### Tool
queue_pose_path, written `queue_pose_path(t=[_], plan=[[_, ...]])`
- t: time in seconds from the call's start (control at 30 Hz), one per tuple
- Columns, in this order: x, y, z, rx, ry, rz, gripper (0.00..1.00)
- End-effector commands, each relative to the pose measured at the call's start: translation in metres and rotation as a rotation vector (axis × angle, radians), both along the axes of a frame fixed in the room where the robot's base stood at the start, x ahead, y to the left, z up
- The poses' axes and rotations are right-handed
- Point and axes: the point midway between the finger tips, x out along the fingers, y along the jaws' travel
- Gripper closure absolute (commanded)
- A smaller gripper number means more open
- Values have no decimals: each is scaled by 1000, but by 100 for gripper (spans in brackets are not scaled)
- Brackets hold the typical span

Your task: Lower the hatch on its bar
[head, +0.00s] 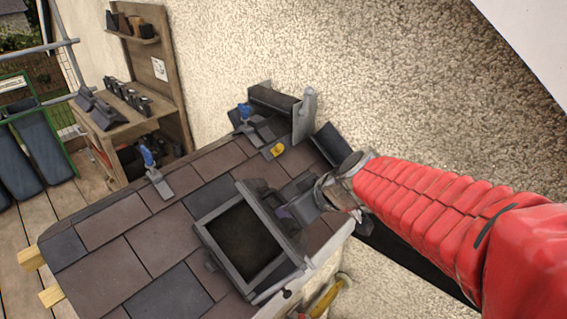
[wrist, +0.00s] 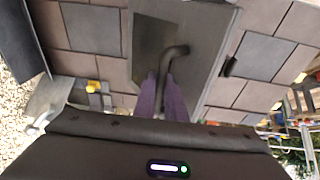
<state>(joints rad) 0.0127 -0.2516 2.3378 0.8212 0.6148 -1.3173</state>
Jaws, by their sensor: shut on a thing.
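The hatch (head: 207,232) sits in the tiled roof slope, a dark grey square frame around a dark pane or opening. In the wrist view the hatch (wrist: 205,38) is at top centre, with the dark area on its left. My gripper (head: 290,212) is at the hatch's right edge in the head view. In the wrist view its purple fingers (wrist: 162,85) are shut on the dark, bent bar (wrist: 176,51), whose hooked end shows beyond the fingertips. The bar's lower part is hidden by the fingers. I cannot tell how far the hatch is raised.
Brown and slate tiles (head: 190,179) surround the hatch. A blue-handled trowel (head: 158,182) lies up-left. Grey flashing pieces (head: 304,116) and a yellow item (head: 274,150) lie near the rough wall (head: 400,80). A hammer (head: 326,297) hangs below the roof edge. A wooden shelf bench (head: 125,118) stands left.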

Motion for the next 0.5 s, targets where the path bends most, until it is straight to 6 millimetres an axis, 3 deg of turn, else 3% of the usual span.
queue_pose_path(t=[0.03, 0.5], plan=[[-10, 16, -9, 30, 41, 20, 100], [-11, 27, -15, 32, 45, 24, 100]])
